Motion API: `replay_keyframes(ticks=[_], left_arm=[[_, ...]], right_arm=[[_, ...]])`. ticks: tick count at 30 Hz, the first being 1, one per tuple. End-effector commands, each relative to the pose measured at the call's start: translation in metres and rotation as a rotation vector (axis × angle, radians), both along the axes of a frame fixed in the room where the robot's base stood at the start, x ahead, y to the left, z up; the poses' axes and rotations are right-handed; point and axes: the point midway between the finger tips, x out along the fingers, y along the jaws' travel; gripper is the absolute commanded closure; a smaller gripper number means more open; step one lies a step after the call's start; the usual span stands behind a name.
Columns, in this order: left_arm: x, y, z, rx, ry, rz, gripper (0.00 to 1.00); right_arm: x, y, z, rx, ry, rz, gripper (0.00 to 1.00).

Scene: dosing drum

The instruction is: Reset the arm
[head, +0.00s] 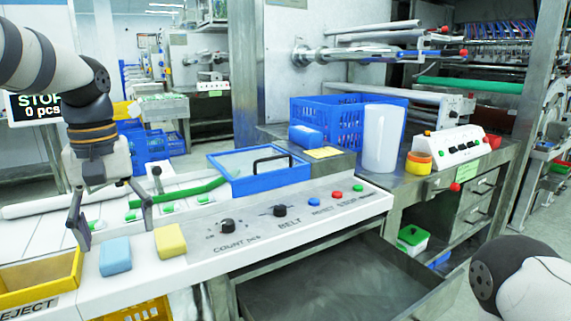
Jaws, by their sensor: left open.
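My left gripper (112,221) hangs down from my left arm at the left of the head view. Its fingers are spread apart with nothing between them. It is above the white machine top, behind a light blue block (115,256) and a yellow block (170,241). The blocks lie apart from each other on the white panel (215,262). My right arm shows only as a rounded white and dark link at the lower right, and its gripper is out of the picture.
A yellow reject bin (40,281) stands at the left front. Knobs and buttons, including a black knob (228,226), stick up from the panel. A blue-framed lid (259,169) lies behind. A blue crate (340,122) and a white cylinder (384,138) stand on the back counter.

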Motion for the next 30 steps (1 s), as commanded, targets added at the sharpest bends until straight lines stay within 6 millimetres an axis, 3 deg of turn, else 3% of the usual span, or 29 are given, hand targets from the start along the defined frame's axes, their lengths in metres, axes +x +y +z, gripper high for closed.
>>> replay_keyframes(ticks=[1, 5, 8, 11, 12, 15, 18, 21, 25, 30], left_arm=[[-0.002, -0.008, -0.042, -0.008, 0.028, -0.039, 0.31], [-0.018, -0.029, -0.14, -0.041, 0.051, -0.139, 0.31], [-0.053, -0.044, -0.218, -0.069, 0.075, -0.21, 0.31], [-0.111, -0.058, -0.291, -0.096, 0.097, -0.277, 0.31], [-0.141, -0.062, -0.317, -0.103, 0.106, -0.302, 0.31], [-0.224, -0.066, -0.364, -0.106, 0.13, -0.365, 0.31], [-0.299, -0.063, -0.381, -0.089, 0.151, -0.425, 0.31], [-0.349, -0.058, -0.381, -0.067, 0.164, -0.476, 0.31], [-0.374, -0.054, -0.376, -0.05, 0.167, -0.509, 0.31], [-0.374, -0.054, -0.376, -0.048, 0.162, -0.511, 0.31]], right_arm=[[0.0, 0.0, -0.001, 0.0, 0.001, 0.0, 0.6], [0.0, 0.0, -0.001, 0.0, 0.001, 0.0, 0.6], [0.001, 0.0, -0.001, 0.0, -0.002, 0.0, 0.6], [0.001, 0.0, -0.001, 0.0, -0.001, 0.0, 0.6], [0.0, 0.0, -0.001, 0.0, 0.0, 0.0, 0.6], [0.0, 0.0, -0.001, 0.0, 0.0, 0.0, 0.6], [0.0, 0.0, 0.0, 0.0, 0.0, 0.0, 0.6], [0.001, 0.0, 0.0, 0.0, -0.001, 0.0, 0.6], [0.001, 0.0, 0.0, 0.0, -0.001, 0.0, 0.6], [0.001, 0.0, 0.0, 0.0, -0.001, 0.0, 0.6]])
